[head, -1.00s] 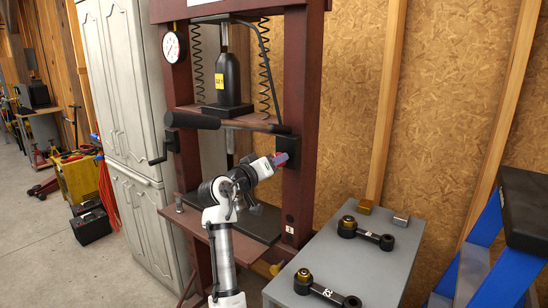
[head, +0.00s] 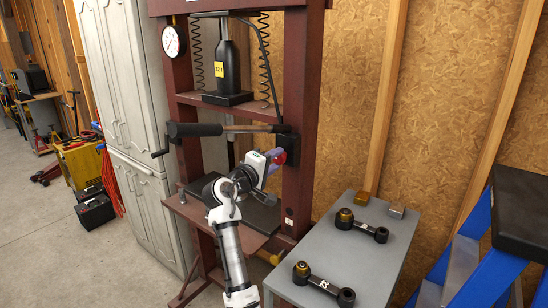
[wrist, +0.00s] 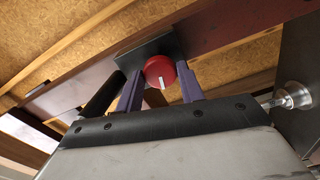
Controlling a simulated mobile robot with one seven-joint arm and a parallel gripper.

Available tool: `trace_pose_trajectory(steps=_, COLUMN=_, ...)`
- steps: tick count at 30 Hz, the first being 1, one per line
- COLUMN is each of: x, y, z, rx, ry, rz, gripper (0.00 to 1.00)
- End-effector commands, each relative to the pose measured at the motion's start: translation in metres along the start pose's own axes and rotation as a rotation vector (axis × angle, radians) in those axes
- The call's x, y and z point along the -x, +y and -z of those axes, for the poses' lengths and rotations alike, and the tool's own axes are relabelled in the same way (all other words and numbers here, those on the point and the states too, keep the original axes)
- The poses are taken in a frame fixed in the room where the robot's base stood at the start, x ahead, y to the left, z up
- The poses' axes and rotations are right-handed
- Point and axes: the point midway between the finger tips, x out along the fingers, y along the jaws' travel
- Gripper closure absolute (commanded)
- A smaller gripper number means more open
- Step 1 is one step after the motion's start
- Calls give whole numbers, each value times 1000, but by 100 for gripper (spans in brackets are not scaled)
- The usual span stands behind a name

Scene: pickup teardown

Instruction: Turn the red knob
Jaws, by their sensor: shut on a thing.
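The red knob (wrist: 160,71) is round with a white mark on its face. It sits on a dark box (wrist: 148,52) fixed to the press's right post. In the head view the knob (head: 280,156) shows just beyond my gripper (head: 271,160). In the wrist view the purple fingers of my gripper (wrist: 161,84) stand on either side of the knob and are shut on it. The knob's face stays visible between the fingertips. Exact finger contact is hard to see.
The dark red press frame (head: 297,105) surrounds the arm, with a black bottle jack (head: 226,68) and a horizontal handle (head: 197,130). A grey table (head: 355,258) with black link arms stands at right. A blue-framed stand (head: 487,262) is farther right.

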Motion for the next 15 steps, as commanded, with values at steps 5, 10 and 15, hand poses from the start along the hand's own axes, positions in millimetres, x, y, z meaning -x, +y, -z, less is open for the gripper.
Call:
trace_pose_trajectory(steps=5, x=1, y=0, z=1, rx=33, ry=1, rz=0, gripper=85)
trace_pose_trajectory(steps=10, x=1, y=-1, z=1, rx=41, ry=1, rz=0, gripper=85)
trace_pose_trajectory(steps=15, x=1, y=-1, z=1, rx=41, ry=1, rz=0, gripper=85)
